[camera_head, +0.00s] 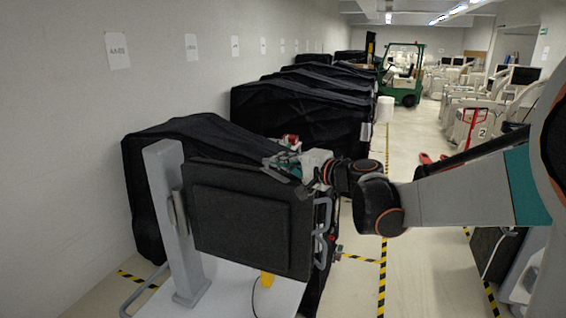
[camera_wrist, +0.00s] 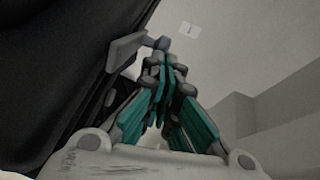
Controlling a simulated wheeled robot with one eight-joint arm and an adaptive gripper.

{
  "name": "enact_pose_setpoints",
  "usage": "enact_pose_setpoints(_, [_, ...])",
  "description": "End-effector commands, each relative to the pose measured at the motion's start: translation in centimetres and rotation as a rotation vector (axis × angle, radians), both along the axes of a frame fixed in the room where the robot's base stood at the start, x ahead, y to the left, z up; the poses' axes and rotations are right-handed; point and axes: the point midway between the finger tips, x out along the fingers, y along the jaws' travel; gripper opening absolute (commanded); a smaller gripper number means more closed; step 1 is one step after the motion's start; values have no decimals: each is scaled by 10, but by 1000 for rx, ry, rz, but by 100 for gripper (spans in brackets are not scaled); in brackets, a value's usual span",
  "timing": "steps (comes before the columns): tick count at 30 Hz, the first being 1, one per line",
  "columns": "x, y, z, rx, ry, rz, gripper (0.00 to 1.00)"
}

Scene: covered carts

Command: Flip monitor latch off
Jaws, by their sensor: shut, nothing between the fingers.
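The monitor (camera_head: 250,222) is a dark flat panel on a light grey upright post, in the left half of the head view. My gripper (camera_head: 284,160) is at its upper right edge, with teal finger pads. In the wrist view my gripper (camera_wrist: 166,68) is shut and empty, its tips together. A grey flat lever (camera_wrist: 126,48), which looks like the latch, juts from the dark monitor body (camera_wrist: 60,75) just left of the fingertips. I cannot tell if they touch. In the head view my gripper and the monitor edge make the latch hard to pick out.
A white cart top (camera_head: 230,292) lies below the monitor. Grey handles (camera_head: 322,235) stick out at the monitor's right side. Black-covered carts (camera_head: 300,115) line the left wall behind. A green forklift (camera_head: 403,75) stands farther back. The aisle floor (camera_head: 405,160) is mostly clear.

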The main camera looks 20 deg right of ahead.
Motion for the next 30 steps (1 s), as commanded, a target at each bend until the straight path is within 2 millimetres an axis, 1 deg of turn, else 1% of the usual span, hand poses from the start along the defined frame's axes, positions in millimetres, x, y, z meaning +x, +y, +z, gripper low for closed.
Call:
enact_pose_setpoints(26, [1, 8, -1, 0, 0, 180, 0])
enact_pose_setpoints(30, [1, 8, 0, -1, -1, 181, 0])
